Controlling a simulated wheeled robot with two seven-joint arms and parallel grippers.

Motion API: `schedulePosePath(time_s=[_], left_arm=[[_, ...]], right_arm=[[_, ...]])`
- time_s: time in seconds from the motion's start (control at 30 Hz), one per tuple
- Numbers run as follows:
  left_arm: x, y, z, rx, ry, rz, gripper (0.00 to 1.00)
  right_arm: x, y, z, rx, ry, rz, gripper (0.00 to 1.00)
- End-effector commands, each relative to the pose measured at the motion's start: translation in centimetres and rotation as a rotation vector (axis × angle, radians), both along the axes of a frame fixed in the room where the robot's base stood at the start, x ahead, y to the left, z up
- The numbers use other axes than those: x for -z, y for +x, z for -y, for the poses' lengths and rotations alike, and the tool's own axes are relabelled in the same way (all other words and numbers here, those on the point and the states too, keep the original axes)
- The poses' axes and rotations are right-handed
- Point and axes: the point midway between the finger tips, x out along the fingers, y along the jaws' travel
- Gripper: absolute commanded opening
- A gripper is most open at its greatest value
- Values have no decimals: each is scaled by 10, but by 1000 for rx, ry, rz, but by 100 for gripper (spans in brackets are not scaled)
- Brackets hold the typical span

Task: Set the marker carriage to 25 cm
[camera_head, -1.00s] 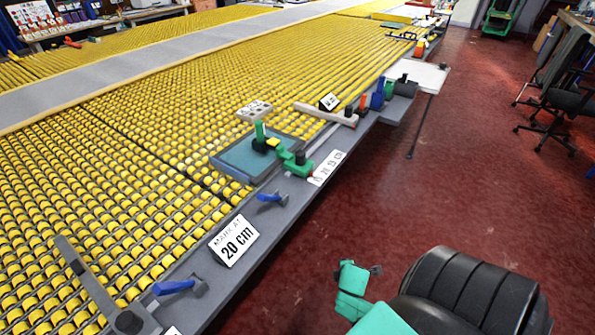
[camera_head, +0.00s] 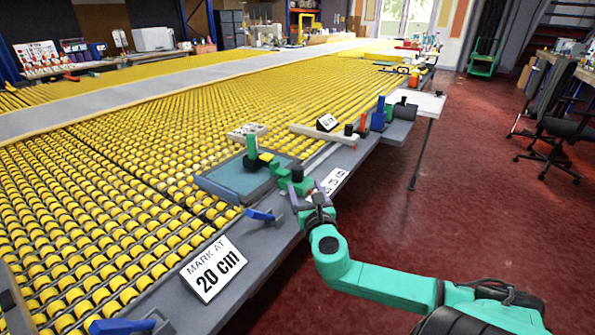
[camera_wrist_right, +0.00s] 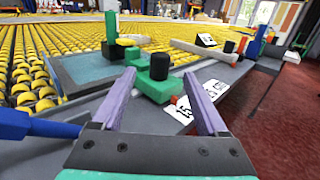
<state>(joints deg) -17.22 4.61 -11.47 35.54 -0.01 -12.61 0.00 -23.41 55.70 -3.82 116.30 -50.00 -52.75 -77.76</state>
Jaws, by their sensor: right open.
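The marker carriage (camera_head: 284,178) is a green block with a black knob (camera_head: 297,173), beside a blue-grey plate (camera_head: 236,180) at the table edge. The carriage also shows in the right wrist view (camera_wrist_right: 150,86). A numbered scale card (camera_head: 334,181) lies along the edge; its pointer reading is too small to tell. My right gripper (camera_head: 308,190) is open at the carriage's near side. In the wrist view its purple fingers (camera_wrist_right: 160,76) appear either side of the knob; I cannot tell whether they touch it. My left gripper is not in view.
A white bar (camera_head: 324,135), a small black-framed card (camera_head: 327,122) and several coloured tools stand beyond the carriage. Yellow rollers (camera_head: 110,210) fill the table. The red floor (camera_head: 460,200) is open at right.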

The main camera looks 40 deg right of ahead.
Motion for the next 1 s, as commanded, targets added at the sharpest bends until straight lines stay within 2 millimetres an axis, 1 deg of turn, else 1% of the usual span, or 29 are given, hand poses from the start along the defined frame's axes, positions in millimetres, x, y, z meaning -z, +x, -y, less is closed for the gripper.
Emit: schedulePosePath(time_s=[0.03,0.2,0.3,0.4,0.53,0.77,0.8,0.87,0.9,0.97,1.0], left_arm=[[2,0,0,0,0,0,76],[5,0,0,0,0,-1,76],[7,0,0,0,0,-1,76],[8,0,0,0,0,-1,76],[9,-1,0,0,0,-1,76],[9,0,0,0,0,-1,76],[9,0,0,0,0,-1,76],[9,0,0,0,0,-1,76],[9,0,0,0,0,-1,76],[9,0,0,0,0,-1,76],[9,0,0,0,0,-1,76]], right_arm=[[-2,11,7,3,-2,6,76],[-1,45,26,5,4,6,76],[0,63,36,6,4,5,76],[0,78,43,5,5,3,76],[1,87,48,3,6,1,76],[1,89,48,2,6,0,76],[1,89,48,2,6,0,68],[1,88,48,2,6,0,45],[1,88,48,2,6,0,30],[1,88,48,2,6,0,7],[1,88,48,2,6,0,0]])
